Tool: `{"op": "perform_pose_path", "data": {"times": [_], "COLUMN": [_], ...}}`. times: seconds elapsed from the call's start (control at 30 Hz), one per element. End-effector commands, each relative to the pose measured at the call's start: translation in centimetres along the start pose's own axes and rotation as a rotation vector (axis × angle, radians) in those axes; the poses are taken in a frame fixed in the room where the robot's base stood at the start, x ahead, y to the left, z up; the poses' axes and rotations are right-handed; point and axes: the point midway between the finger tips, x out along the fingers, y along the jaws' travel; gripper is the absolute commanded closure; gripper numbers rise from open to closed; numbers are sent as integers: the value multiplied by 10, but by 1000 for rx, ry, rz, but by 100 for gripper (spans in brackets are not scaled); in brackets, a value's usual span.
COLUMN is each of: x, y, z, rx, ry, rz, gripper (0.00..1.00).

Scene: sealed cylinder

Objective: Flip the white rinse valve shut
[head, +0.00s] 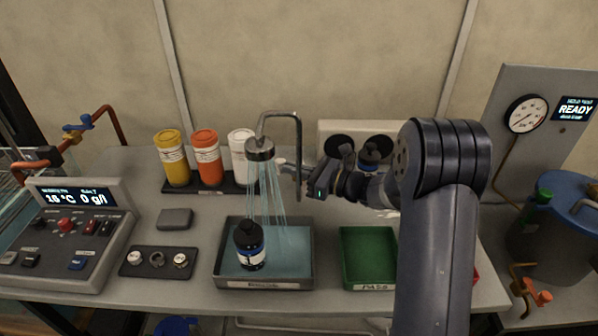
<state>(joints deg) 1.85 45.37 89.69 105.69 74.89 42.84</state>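A grey metal rinse tap (281,114) arches over the bench, and its shower head (260,149) pours streams of water down. A small white piece, apparently the rinse valve (281,161), shows beside the tap pipe; its exact position is hard to read. My gripper (306,180) reaches in from the right and points left, close to the pipe and just right of the white piece. Its fingers are small and partly overlapped by its own body, so I cannot tell their opening or any contact.
Under the water, a dark bottle (249,246) with a blue-and-white label stands in a grey tray (264,284). A green tray (368,257) is to its right. Yellow (171,158), orange (207,158) and white (239,146) capped containers stand behind. A control console (66,232) is at left.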

Motion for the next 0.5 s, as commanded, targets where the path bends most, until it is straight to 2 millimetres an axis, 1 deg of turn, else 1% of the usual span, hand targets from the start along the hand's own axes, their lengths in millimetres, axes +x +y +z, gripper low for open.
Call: {"op": "perform_pose_path", "data": {"times": [0.2,0.5], "x": [7,10], "y": [2,2], "z": [-1,0], "rx": [1,0], "ry": [0,0], "rz": [4,3], "gripper": [100,100]}}
